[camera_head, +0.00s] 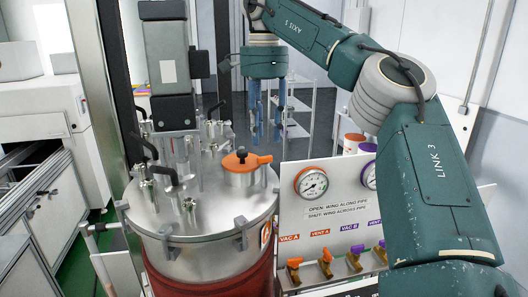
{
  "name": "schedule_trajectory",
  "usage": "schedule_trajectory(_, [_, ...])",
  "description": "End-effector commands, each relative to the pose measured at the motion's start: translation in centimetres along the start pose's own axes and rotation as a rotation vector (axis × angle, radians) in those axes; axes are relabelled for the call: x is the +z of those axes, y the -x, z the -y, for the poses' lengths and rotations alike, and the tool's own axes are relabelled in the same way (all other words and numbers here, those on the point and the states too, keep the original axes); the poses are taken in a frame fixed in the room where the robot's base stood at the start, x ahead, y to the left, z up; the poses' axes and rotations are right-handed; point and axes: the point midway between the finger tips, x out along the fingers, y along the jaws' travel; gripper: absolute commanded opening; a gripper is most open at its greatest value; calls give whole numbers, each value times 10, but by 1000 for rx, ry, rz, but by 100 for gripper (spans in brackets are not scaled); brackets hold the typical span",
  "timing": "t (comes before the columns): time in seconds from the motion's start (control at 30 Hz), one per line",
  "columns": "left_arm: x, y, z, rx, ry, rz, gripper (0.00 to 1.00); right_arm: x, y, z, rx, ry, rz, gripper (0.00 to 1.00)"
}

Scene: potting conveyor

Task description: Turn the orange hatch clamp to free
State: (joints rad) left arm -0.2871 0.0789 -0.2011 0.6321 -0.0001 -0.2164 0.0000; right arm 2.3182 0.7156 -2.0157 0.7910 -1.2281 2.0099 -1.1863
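The orange hatch clamp (262,159) lies on top of a short round metal hatch (247,178) on the steel vessel's lid. It has a dark knob at its middle and a short orange arm pointing right. My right gripper (266,138) hangs above and slightly to the right of the clamp in the picture. Its blue fingers point down, apart, with nothing between them. It does not touch the clamp; how far behind it the fingers are is hard to tell. My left gripper is not in view.
The vessel lid (200,222) carries black-handled levers, fittings and upright rods left of the hatch. A grey motor column (168,60) stands behind it. A panel (340,222) with gauges and orange and purple valves stands on the right. My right arm crosses the right side.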

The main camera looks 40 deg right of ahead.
Motion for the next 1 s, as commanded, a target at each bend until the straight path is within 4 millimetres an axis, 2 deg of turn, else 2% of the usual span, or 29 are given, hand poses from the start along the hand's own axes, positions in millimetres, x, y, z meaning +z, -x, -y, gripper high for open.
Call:
schedule_trajectory(0.07, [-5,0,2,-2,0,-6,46,-1,-12,0,2,1,2,34])
schedule_trajectory(0.17, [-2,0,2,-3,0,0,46,-1,-26,0,3,1,2,34])
schedule_trajectory(0.4, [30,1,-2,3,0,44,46,-1,-51,0,-4,-2,0,34])
schedule_trajectory(0.57, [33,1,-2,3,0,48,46,-1,-57,0,-3,-2,0,34])
schedule_trajectory(0.77, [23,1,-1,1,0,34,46,0,-58,0,-3,-2,0,34])
schedule_trajectory(0.8, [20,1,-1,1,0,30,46,-1,-58,0,-3,-2,0,32])
schedule_trajectory(0.97, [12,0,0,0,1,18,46,-1,-58,0,-3,-2,1,0])
schedule_trajectory(1.0, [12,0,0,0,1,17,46,-1,-58,0,-3,-2,1,0])
